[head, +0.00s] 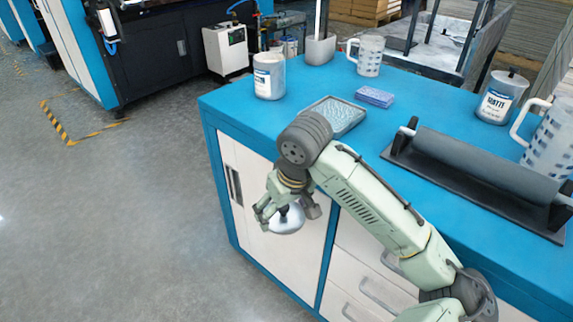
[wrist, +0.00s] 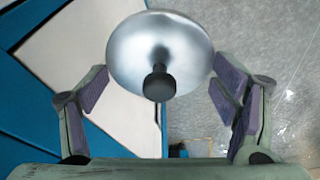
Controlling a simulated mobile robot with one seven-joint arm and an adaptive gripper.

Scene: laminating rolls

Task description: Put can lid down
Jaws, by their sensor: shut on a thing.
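My gripper (head: 287,211) hangs in front of the blue bench's left cabinet door, below the top's level. It is shut on the can lid (head: 288,222), a round, shiny silver disc. In the wrist view the lid (wrist: 160,35) sits between the finger pads, with its black knob (wrist: 158,84) pointing toward the camera. The contact of the left pad with the rim is not clear there. A labelled white and grey can (head: 269,76) without a knob on top stands at the bench's back left corner. Another labelled can (head: 502,98), with a dark knob on top, stands at the right.
The blue bench top (head: 235,103) is bare near its front left corner. A grey tray (head: 340,113), a blue sponge-like block (head: 375,97), a dark roller on a base (head: 480,165) and jugs (head: 368,56) stand on it. Open floor lies left.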

